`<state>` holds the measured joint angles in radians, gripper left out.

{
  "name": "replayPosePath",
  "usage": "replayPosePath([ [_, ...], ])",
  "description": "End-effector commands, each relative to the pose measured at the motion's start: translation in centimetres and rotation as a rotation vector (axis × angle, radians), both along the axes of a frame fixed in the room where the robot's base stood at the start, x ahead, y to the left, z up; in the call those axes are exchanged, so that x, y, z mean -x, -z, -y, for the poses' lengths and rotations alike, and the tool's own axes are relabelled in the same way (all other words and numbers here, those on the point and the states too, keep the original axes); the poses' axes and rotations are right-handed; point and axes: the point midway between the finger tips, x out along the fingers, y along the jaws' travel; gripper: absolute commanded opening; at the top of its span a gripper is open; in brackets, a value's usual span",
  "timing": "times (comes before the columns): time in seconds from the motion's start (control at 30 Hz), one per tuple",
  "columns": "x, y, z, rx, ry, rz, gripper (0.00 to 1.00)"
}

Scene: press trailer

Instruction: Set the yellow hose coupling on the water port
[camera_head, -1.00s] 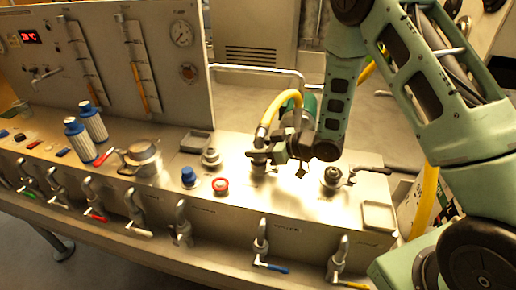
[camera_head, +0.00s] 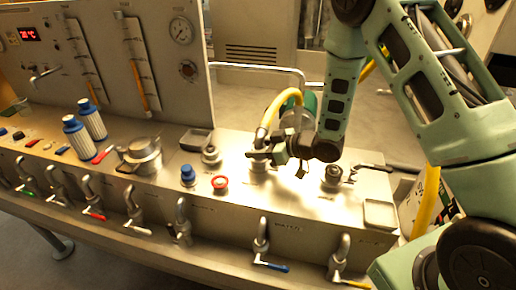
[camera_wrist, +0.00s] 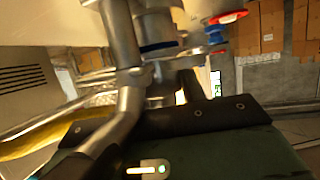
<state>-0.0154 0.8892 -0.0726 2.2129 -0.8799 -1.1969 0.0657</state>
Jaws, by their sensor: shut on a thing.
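The yellow hose (camera_head: 283,100) arcs down to its metal coupling (camera_head: 261,137), which stands roughly upright over the right part of the steel bench. My gripper (camera_head: 266,154) is shut on the coupling from the right. A port (camera_head: 258,168) lies directly beneath, mostly hidden by the gripper; I cannot tell whether the coupling touches it. In the wrist view the metal coupling (camera_wrist: 160,88) is between the dark jaws, close to a metal fitting with a blue ring (camera_wrist: 160,47). The yellow hose also shows there at the left (camera_wrist: 40,143).
A grey fitting (camera_head: 210,156), a blue knob (camera_head: 188,175) and a red-ringed button (camera_head: 220,184) stand left of the gripper. Another port with a lever (camera_head: 333,175) is to the right. Several taps line the front. A gauge panel (camera_head: 110,65) rises behind at left.

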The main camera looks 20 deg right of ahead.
Motion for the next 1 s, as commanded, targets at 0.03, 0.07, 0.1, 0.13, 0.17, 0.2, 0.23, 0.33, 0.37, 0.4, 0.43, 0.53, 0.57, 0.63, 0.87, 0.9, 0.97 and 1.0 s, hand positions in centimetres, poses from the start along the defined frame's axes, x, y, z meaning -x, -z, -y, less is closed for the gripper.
replayPosePath([
  [0.03, -0.1, 0.1, 0.0, -0.002, 0.000, 0.003, 0.00],
  [0.07, -0.1, 0.1, 0.0, -0.002, 0.000, 0.003, 0.00],
  [0.1, -0.1, 0.0, 0.0, -0.002, 0.000, 0.003, 0.49],
  [0.13, -0.1, 0.0, 0.0, -0.001, 0.000, 0.002, 0.49],
  [0.17, -0.1, 0.0, 0.0, -0.001, 0.000, 0.002, 0.49],
  [0.2, -0.1, 0.0, 0.0, -0.001, 0.000, 0.002, 0.49],
  [0.23, 0.0, 0.0, 0.0, -0.001, 0.000, 0.002, 0.49],
  [0.33, 0.0, 0.2, 0.0, 0.001, 0.000, -0.002, 0.49],
  [0.37, 0.0, 0.2, 0.0, 0.001, 0.000, -0.002, 0.49],
  [0.4, 0.1, 0.1, 0.1, 0.001, 0.000, -0.002, 0.49],
  [0.43, 0.1, 0.1, 0.2, 0.001, 0.001, -0.002, 0.49],
  [0.53, 0.5, -0.2, 0.7, 0.001, 0.002, -0.001, 0.49],
  [0.57, 0.6, -0.3, 0.8, 0.002, 0.003, -0.001, 0.49],
  [0.63, 1.0, -0.5, 1.2, 0.002, 0.003, -0.001, 0.49],
  [0.87, 2.1, -1.3, 2.4, 0.001, 0.003, -0.001, 0.49],
  [0.9, 2.3, -1.4, 2.6, 0.001, 0.002, -0.001, 0.49],
  [0.97, 2.6, -1.5, 2.9, 0.001, 0.001, 0.000, 0.49],
  [1.0, 2.8, -1.7, 3.1, 0.001, 0.002, 0.000, 0.49],
])
